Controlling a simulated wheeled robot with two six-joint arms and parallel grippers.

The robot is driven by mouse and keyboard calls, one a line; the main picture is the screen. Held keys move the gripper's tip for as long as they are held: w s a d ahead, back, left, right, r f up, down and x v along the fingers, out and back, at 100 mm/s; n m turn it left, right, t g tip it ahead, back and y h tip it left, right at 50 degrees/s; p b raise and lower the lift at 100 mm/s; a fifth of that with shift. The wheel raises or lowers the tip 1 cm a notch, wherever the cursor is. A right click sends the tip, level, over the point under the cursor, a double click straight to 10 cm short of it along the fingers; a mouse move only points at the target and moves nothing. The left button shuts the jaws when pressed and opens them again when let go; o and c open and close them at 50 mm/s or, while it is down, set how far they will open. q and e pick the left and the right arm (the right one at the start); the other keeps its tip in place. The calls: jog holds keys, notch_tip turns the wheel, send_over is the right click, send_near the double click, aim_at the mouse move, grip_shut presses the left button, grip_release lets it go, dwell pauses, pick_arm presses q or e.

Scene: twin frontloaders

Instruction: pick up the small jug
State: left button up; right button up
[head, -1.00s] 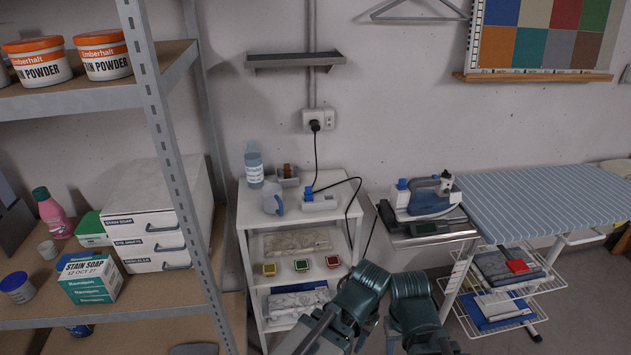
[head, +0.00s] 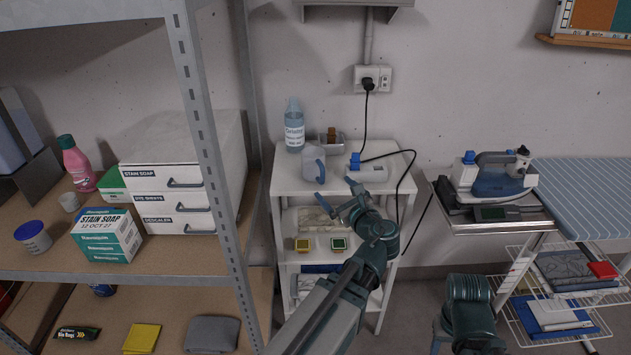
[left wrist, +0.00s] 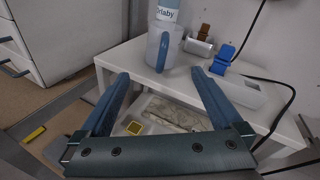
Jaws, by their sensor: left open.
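The small jug (head: 313,164), pale and translucent with a blue handle, stands upright on the top of the white shelf unit (head: 284,187). My left gripper (head: 337,191) is open and empty, at the front edge of the top, apart from the jug and nearer to me. The left wrist view shows the open left gripper (left wrist: 160,76) with nothing between its fingers. Part of my right arm shows at the lower right, but its gripper is not seen.
A labelled bottle (head: 293,128) stands behind the jug. A metal rack post (head: 205,140) rises on the left. An iron (head: 497,174) stands at right.

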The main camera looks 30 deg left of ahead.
aim_at(318, 160)
pick_arm(q)
jog(key=w+a+m, duration=0.1)
jog(key=w+a, duration=0.1)
jog(key=w+a+r+m+t, duration=0.1)
jog(key=w+a, duration=0.1)
jog(key=w+a+m+y, duration=0.1)
jog(key=w+a, duration=0.1)
jog(key=a, duration=0.1)
jog(key=shift+r+b, duration=0.3)
jog(key=shift+r, duration=0.05)
jog(key=shift+x, duration=3.15)
jog(key=shift+s, duration=0.15)
jog(key=c, duration=1.3)
pick_arm(e)
jog(key=shift+f, duration=0.8)
pick_arm(q)
jog(key=shift+r, duration=0.2)
pick_arm(e)
jog(key=shift+r, duration=0.2)
